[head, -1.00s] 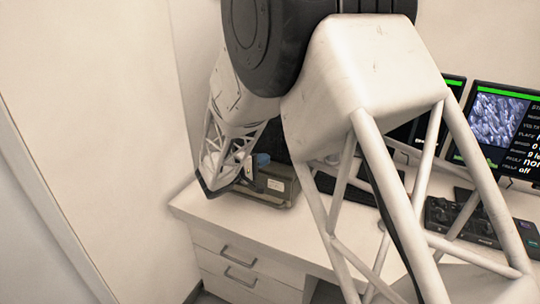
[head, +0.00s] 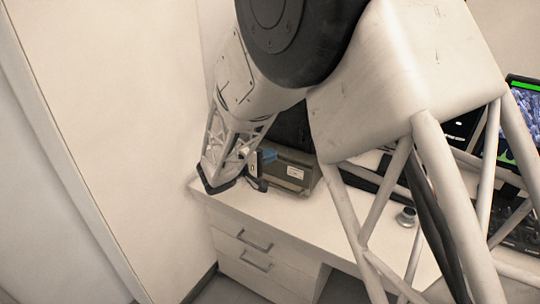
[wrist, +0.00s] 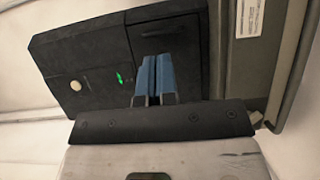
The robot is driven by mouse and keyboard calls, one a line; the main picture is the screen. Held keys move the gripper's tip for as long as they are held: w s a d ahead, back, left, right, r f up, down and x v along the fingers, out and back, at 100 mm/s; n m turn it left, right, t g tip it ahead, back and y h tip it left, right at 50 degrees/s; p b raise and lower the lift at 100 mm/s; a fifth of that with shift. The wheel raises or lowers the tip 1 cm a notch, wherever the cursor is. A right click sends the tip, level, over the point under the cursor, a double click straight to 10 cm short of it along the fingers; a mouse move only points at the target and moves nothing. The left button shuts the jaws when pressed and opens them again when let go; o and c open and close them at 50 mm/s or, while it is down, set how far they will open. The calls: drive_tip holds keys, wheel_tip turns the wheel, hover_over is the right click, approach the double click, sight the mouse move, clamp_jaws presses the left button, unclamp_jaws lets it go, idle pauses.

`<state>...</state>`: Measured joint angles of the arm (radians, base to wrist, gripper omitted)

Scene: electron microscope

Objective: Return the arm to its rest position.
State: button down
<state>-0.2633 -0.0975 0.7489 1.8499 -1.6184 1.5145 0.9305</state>
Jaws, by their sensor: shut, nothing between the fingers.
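My gripper (wrist: 155,60) shows in the wrist view as two blue fingers lying side by side, shut and empty. Behind the fingers is a dark panel (wrist: 85,72) with a pale round button and a small green light. In the head view my arm reaches down to the far left end of the desk. A small blue part (head: 268,155), seemingly my fingers, shows there in front of a boxy device. I cannot tell the gap between fingers and device.
The boxy device (head: 292,174) with a white label stands on the white desk (head: 325,215); it also shows in the wrist view (wrist: 240,60). A small metal knob-like object (head: 406,216) is on the desk. Monitors (head: 525,125) stand at right. A wall rises at left.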

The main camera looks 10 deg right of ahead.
drive_tip(key=shift+s, duration=0.1)
drive_tip(key=s+d+r+m+g+y, duration=0.1)
drive_tip(key=s+d+r+g+y, duration=0.25)
drive_tip(key=s, duration=0.45)
drive_tip(key=s+d+r+m+g+y, duration=0.2)
drive_tip(key=s+d+r+g+y, duration=0.15)
drive_tip(key=s, duration=0.55)
drive_tip(key=s+a+r+t+y, duration=0.1)
drive_tip(key=s+a+y, duration=0.1)
drive_tip(key=s, duration=0.4)
drive_tip(key=s+a+r+t+y, duration=0.1)
drive_tip(key=s+a+r+y, duration=0.1)
drive_tip(key=s+y, duration=0.2)
drive_tip(key=s+a+r+m+t+y, duration=0.1)
drive_tip(key=s+a+y, duration=0.2)
drive_tip(key=s, duration=0.6)
drive_tip(key=shift+s+r+t+y, duration=0.15)
drive_tip(key=shift+r+t+y, duration=0.05)
drive_tip(key=shift+t+y, duration=0.2)
